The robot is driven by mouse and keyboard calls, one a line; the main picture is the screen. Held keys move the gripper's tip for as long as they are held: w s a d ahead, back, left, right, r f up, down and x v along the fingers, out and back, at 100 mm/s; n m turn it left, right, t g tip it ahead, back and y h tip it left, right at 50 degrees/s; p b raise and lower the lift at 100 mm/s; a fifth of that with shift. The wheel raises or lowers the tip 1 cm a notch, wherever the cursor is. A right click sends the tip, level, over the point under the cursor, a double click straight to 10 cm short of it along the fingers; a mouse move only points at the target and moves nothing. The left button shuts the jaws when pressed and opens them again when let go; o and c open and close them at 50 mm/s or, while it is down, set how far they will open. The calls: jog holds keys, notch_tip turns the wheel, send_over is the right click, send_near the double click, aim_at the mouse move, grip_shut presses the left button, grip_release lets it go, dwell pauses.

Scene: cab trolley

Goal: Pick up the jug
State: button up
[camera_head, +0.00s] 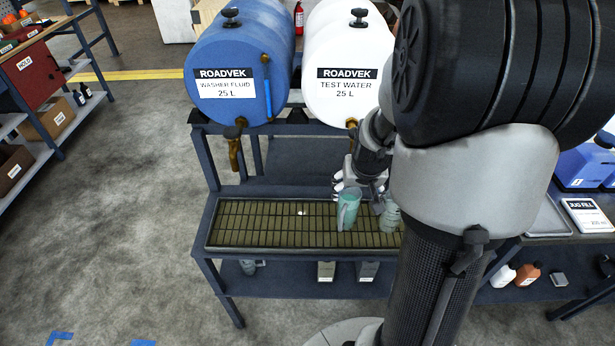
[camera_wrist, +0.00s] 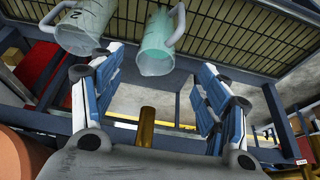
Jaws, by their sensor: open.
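Two translucent green jugs stand on the slatted drip grid under the tanks. One jug (camera_head: 348,210) shows its handle. The other jug (camera_head: 390,217) is to its right, partly hidden by my arm. Both show at the top of the wrist view, a handled jug (camera_wrist: 155,50) ahead of the finger gap and a jug marked with a digit (camera_wrist: 88,24) to its left. My gripper (camera_head: 361,185) is open and empty, close to the jugs. In the wrist view its blue-padded fingers (camera_wrist: 157,75) are spread wide. I cannot tell which jug is meant.
A blue washer fluid tank (camera_head: 240,50) and a white test water tank (camera_head: 340,50) lie above the drip grid (camera_head: 270,222). A brass tap (camera_head: 234,150) hangs under the blue tank. A jug fill sign (camera_head: 588,216) is at right.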

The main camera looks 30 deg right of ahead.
aim_at(350, 202)
jog(key=shift+o, duration=0.7)
jog(key=b+x, duration=0.4)
jog(key=x, duration=0.7)
jog(key=shift+w+d+f, duration=0.1)
jog(key=shift+d+f, duration=0.05)
jog(key=shift+f, duration=0.2)
jog(key=b+x, duration=0.1)
jog(key=x, duration=0.1)
jog(key=b+x, duration=0.2)
jog(key=x, duration=0.1)
jog(key=shift+f, duration=0.25)
jog(key=shift+r, duration=0.1)
jog(key=shift+c, duration=0.3)
jog(key=c, duration=1.3)
jog(key=shift+c, duration=0.8)
jog(key=shift+r, duration=0.15)
